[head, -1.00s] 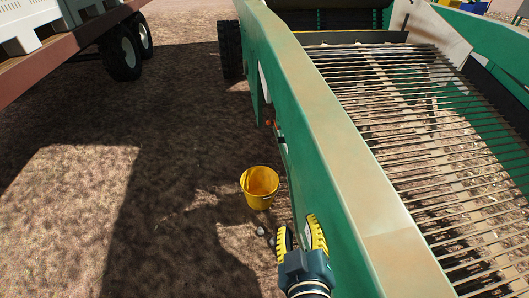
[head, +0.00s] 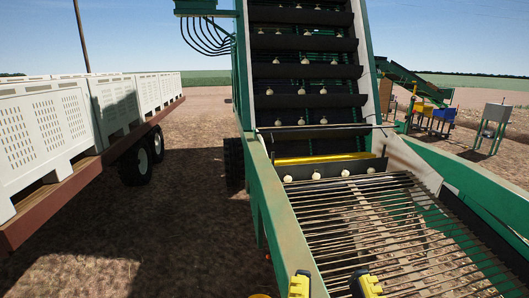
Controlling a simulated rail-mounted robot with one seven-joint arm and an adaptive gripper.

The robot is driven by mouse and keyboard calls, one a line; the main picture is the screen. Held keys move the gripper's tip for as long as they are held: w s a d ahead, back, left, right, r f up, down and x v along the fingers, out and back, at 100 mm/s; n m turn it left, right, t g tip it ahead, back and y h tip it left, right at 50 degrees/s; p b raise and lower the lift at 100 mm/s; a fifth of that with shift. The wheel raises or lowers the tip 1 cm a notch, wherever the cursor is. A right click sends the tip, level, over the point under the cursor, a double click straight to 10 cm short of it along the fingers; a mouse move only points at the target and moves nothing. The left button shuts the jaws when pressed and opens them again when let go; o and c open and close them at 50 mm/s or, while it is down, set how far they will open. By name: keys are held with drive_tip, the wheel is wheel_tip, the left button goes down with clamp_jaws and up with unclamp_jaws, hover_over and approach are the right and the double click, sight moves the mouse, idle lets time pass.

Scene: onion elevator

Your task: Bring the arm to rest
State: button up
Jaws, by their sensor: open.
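My gripper (head: 333,285) shows at the bottom edge of the head view. Its two yellow fingertips stand apart with nothing between them; the gripper is open and empty. The rest of it and my arm are below the picture. In the picture the fingertips lie over the green side wall (head: 275,215) of the onion elevator and the near edge of its rod bed (head: 375,215). I cannot tell how high above them they are.
Pale onions ride on the dark elevator flights (head: 305,72). A trailer with white crates (head: 35,130) stands at left. Bare soil (head: 190,235) lies between. A yellow bucket's rim (head: 260,296) barely shows at the bottom edge. Coloured bins (head: 443,115) stand far right.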

wheel_tip(320, 180, up, 10)
drive_tip(key=p, duration=0.6)
drive_tip(key=shift+p, duration=0.35)
wheel_tip(320, 180, down, 54)
drive_tip(key=b, duration=5.4)
drive_tip(key=shift+r, duration=0.1)
